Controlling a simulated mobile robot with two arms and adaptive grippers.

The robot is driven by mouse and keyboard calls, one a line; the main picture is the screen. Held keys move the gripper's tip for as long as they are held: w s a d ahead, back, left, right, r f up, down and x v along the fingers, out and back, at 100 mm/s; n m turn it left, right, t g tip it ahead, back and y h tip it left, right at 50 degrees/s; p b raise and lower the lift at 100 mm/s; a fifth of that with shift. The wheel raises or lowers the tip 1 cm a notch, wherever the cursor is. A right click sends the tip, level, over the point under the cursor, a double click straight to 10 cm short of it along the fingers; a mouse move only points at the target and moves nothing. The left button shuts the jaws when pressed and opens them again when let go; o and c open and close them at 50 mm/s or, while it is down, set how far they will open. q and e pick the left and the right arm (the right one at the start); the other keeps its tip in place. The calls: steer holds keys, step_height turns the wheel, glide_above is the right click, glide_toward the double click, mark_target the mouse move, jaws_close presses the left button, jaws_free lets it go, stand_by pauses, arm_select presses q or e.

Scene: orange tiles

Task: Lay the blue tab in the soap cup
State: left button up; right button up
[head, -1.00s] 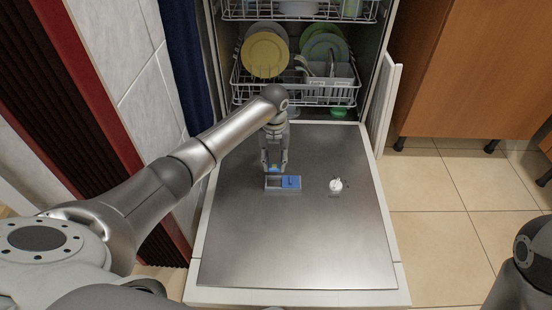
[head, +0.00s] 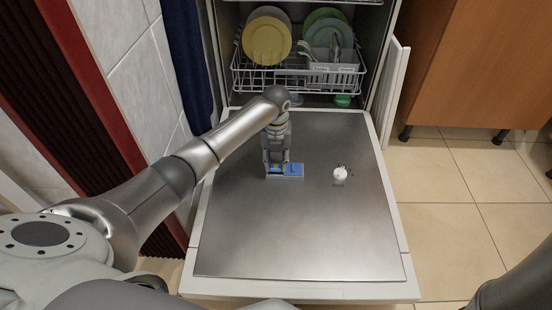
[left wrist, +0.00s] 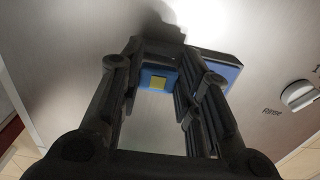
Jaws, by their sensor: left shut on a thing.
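The soap cup (head: 270,178) is a small grey tray set in the inner face of the open dishwasher door. Its blue lid (head: 293,169) lies open on the right; it also shows in the left wrist view (left wrist: 230,72). My left gripper (head: 277,167) points down over the cup's left part, shut on the blue tab (left wrist: 150,80), which has a yellow square on top. The fingers hide most of the cup's hollow. I cannot tell whether the tab touches its floor. My right gripper is out of view.
The steel door (head: 300,235) lies flat, mostly bare. A white round cap (head: 340,173) sits right of the cup. Behind is the lower rack (head: 255,80) with a yellow plate (head: 267,42) and green plates. An orange-brown cabinet (head: 480,70) stands to the right.

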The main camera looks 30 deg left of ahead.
arm_select(q)
steer(key=o, duration=0.8)
steer(key=shift+o, duration=0.2)
steer(key=shift+r, duration=0.1)
step_height(320, 180, up, 12)
stand_by(0.5)
